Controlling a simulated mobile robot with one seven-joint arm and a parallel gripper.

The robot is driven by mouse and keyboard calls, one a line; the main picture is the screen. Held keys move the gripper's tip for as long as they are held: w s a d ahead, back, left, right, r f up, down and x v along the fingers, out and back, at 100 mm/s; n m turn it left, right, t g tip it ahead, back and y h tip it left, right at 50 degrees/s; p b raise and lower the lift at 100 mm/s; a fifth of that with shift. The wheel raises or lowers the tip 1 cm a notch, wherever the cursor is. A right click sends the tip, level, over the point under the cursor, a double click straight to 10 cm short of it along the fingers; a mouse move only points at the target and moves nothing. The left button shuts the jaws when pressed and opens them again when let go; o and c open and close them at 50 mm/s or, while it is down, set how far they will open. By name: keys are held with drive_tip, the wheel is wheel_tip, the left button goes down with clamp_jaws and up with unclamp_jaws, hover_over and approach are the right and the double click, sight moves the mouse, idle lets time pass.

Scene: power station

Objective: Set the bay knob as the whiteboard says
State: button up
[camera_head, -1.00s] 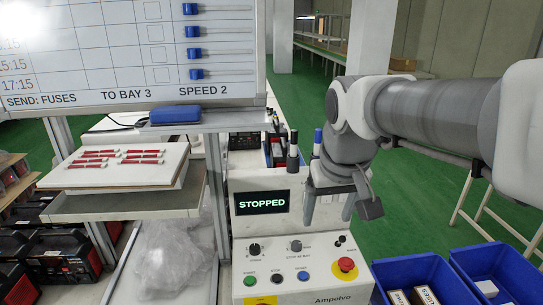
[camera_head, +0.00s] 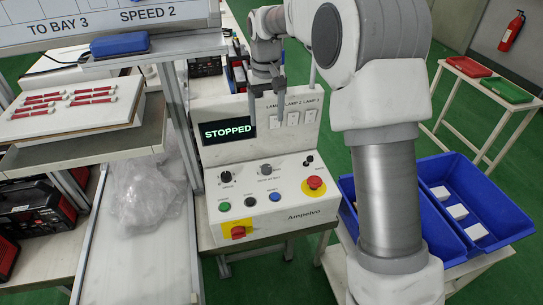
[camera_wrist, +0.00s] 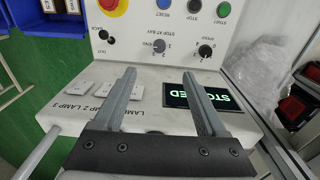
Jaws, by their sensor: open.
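The whiteboard (camera_head: 90,22) at upper left reads "TO BAY 3" and "SPEED 2". On the white control panel, the bay knob (camera_head: 265,169) is a small dark knob in the middle, and it also shows in the wrist view (camera_wrist: 158,46), labelled "STOP AT BAY". Its pointer setting is too small to tell. My gripper (camera_head: 266,100) is open and empty, above the panel in front of the lamp labels. In the wrist view, my gripper's fingertips (camera_wrist: 160,73) point toward the bay knob and stand apart from it.
The speed knob (camera_head: 226,177) is left of the bay knob. A red emergency stop (camera_head: 315,183) is at right, with green, black and blue buttons below. The screen (camera_head: 228,130) reads "STOPPED". Blue bins (camera_head: 470,200) stand at right, a fuse tray (camera_head: 70,120) at left.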

sight(267, 167)
drive_tip(key=shift+g, duration=0.3)
drive_tip(key=f, duration=0.7)
drive_tip(key=w+f, duration=0.1)
drive_tip(key=f, duration=0.6)
drive_tip(key=w+f+p, duration=0.1)
drive_tip(key=f, duration=0.5)
drive_tip(key=shift+w+a+f, duration=0.1)
drive_tip(key=shift+w+f, duration=0.15)
drive_tip(key=shift+f, duration=0.15)
clamp_jaws()
